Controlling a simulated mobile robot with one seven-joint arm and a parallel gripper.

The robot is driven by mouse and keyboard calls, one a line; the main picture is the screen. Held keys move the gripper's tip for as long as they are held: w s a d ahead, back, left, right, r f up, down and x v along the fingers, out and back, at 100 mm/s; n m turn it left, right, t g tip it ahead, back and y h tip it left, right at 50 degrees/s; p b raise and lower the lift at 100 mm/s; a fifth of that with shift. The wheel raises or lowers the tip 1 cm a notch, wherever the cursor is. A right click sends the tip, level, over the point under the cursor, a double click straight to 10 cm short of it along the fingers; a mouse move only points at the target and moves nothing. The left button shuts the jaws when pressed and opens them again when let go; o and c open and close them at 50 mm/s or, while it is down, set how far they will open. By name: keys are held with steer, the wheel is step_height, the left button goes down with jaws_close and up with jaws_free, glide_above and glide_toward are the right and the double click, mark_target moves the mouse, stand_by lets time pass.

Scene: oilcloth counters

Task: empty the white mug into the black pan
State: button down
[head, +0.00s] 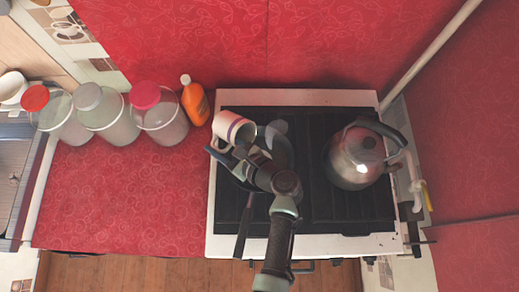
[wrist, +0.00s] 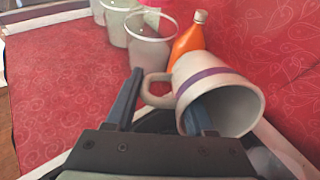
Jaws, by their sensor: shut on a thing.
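The white mug (head: 229,124) with a purple band is at the stove's back left in the head view. In the wrist view the mug (wrist: 218,88) is tilted, its mouth facing down and right towards the camera. My gripper (head: 227,154) is shut on the mug; in the wrist view my gripper (wrist: 163,97) has one finger inside the mouth and the other outside, beyond the handle. The black pan lies under my gripper on the stove's left side, mostly hidden; its handle (head: 243,232) points to the front. I cannot see any contents.
A metal kettle (head: 357,157) stands on the stove's right side. An orange bottle (head: 194,101) and several lidded jars stand left of the mug. A grey round thing (head: 281,146) lies right of my gripper. The red counter (head: 120,210) is clear at the front left.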

mark_target(228, 148)
steer(key=shift+r, duration=0.1)
steer(key=shift+t+y+b, duration=0.3)
steer(key=shift+b, duration=0.3)
steer(key=shift+s+d+r+t+y+b, duration=0.3)
steer(key=shift+d+y+b, duration=0.15)
steer(key=shift+b, duration=0.6)
steer(key=shift+s+d+r+t+y+b, duration=0.2)
steer(key=shift+s+d+t+y+b, duration=0.15)
steer(key=shift+b, duration=0.7)
steer(key=shift+s+d+r+t+y+b, duration=0.2)
steer(key=shift+t+y+b, duration=0.25)
steer(key=shift+b, duration=0.6)
steer(key=shift+s+d+r+t+y+b, duration=0.1)
steer(key=shift+d+r+t+y+b, duration=0.15)
steer(key=shift+y+b, duration=0.55)
steer(key=shift+t+b, duration=0.25)
steer(key=shift+b, duration=0.4)
